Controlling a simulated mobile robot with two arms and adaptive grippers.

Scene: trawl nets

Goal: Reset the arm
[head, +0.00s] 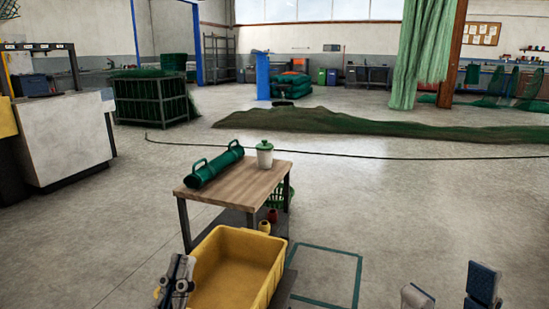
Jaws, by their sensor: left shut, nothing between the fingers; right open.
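My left gripper (175,282) shows at the bottom left of the head view, beside the left wall of a yellow bin (206,262). Its fingers are together with nothing between them. I cannot tell whether it touches the bin. My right gripper (450,290) is at the bottom right, over bare floor. Its two fingers are wide apart and empty. The rest of both arms is mostly out of the frame.
A wooden-topped table (240,185) beyond the bin carries a green tube with handles (214,167) and a white jar with a green lid (265,154). A net (330,122) lies further back. The floor at right is clear.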

